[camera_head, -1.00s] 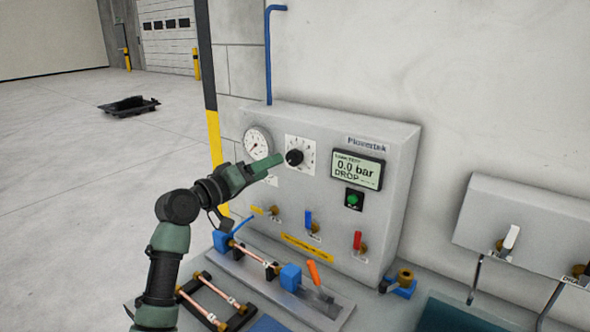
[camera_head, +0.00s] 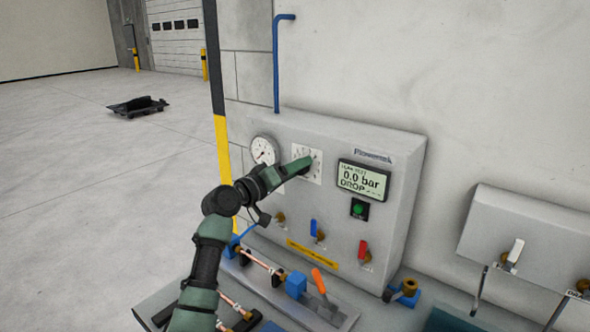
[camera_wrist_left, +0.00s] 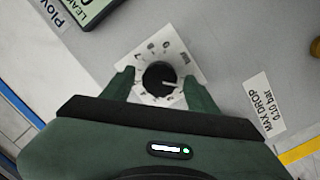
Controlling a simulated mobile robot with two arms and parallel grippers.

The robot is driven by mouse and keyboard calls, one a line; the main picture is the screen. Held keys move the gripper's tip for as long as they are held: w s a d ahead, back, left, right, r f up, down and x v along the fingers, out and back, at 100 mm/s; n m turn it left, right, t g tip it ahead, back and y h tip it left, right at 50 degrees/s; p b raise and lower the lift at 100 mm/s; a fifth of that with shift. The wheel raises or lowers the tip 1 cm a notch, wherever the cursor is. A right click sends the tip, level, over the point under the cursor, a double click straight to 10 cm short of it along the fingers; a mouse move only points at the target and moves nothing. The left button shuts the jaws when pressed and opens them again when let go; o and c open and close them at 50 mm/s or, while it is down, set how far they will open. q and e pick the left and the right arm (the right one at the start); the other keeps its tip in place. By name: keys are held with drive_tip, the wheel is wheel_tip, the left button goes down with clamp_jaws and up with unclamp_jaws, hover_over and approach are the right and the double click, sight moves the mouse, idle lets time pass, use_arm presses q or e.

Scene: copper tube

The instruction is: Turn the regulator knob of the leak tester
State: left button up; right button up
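The leak tester (camera_head: 400,215) is a grey wall panel with a gauge (camera_head: 264,150) and a screen (camera_head: 361,180) reading 0.0 bar DROP. Its black regulator knob (camera_wrist_left: 159,77) sits on a white dial plate (camera_head: 314,178), with a white pointer line toward the lower right of the wrist picture. My left gripper (camera_head: 304,163) is in front of the dial and hides the knob in the head view. In the left wrist view, my left gripper (camera_wrist_left: 161,84) is open, with one finger on each side of the knob and gaps visible. My right gripper is not in view.
Below the dial are a blue lever (camera_head: 314,229), a red lever (camera_head: 363,248) and a green button (camera_head: 359,209). A fixture with a copper tube (camera_head: 262,262) and an orange-handled clamp (camera_head: 318,281) lies on the bench below. Another wall panel (camera_head: 530,235) is at right.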

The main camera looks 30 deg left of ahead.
use_arm(q)
clamp_jaws()
drive_tip(key=m+y, duration=0.1)
drive_tip(key=m, duration=0.8)
drive_tip(key=m+y, duration=0.1)
drive_tip(key=m, duration=0.8)
drive_tip(key=m+y+p, duration=0.1)
drive_tip(key=m, duration=0.8)
drive_tip(key=shift+d+m, duration=0.2)
drive_tip(key=shift+m, duration=0.2)
idle(0.3)
drive_tip(key=shift+o, duration=1)
unclamp_jaws()
